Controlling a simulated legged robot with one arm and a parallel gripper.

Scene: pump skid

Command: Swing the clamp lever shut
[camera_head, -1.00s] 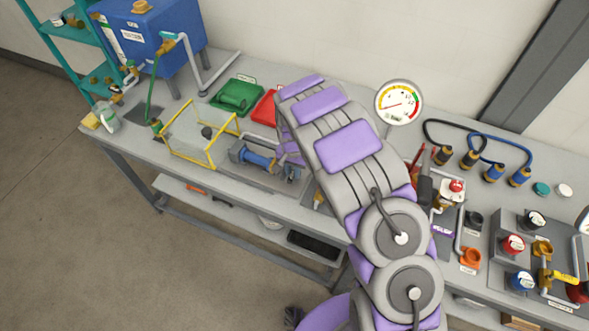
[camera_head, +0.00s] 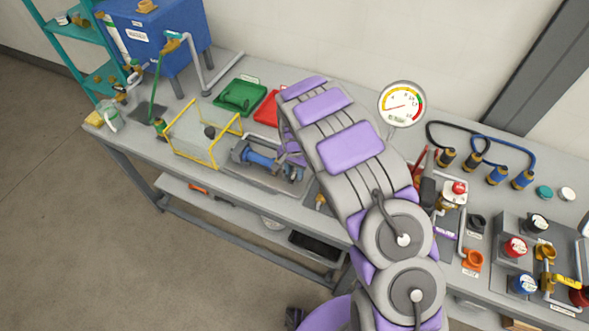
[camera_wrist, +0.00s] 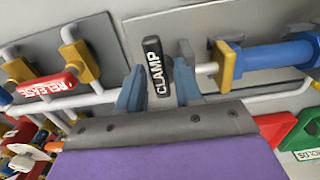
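The clamp lever, a black handle with white CLAMP lettering (camera_wrist: 156,66), stands near the middle of the wrist view, tilted slightly. My gripper (camera_wrist: 160,88) has its two blue-grey fingers apart, one on each side of the lever. Only narrow gaps show between fingers and lever, and I cannot tell whether either finger touches it. A white rod and yellow block (camera_wrist: 226,64) lie right of the lever, in line with a blue cylinder (camera_wrist: 281,54). In the head view my arm hides the lever and gripper.
A red RELEASE handle (camera_wrist: 47,87) is left of the lever. On the bench, a yellow-framed clear guard (camera_head: 205,135) stands left of the blue cylinder (camera_head: 262,160). Green (camera_head: 240,95) and red (camera_head: 266,107) trays lie behind. A gauge (camera_head: 402,103) stands right of my arm.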

